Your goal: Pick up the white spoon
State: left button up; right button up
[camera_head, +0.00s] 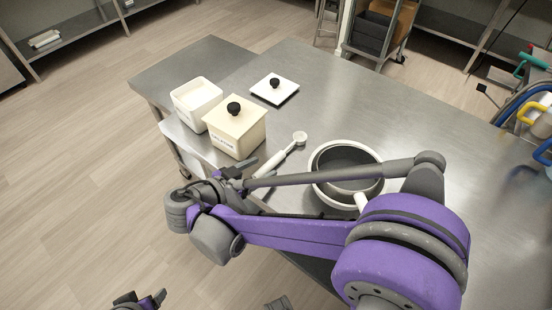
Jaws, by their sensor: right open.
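The white spoon (282,156) lies on the steel table, with its round bowl end pointing away to the upper right and its handle running down toward my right gripper. My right gripper (252,173) is open at the near end of the handle. The arm and fingers partly cover that end, so I cannot tell whether the fingers touch it or lie around it. My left gripper (141,298) is low at the bottom left edge, away from the table; it is cut off, and its jaw state is unclear.
A lidded cream container (235,139) stands just left of the spoon. An open white container (196,104) and a loose lid (274,89) with a black knob are behind. A round pot (346,157) with a white rim stands to the right. The steel table (400,120) is clear farther back.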

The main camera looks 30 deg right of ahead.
aim_at(270, 162)
jog(key=x, duration=0.5)
jog(key=shift+w+d+f, duration=0.2)
jog(key=shift+w, duration=0.15)
grip_shut()
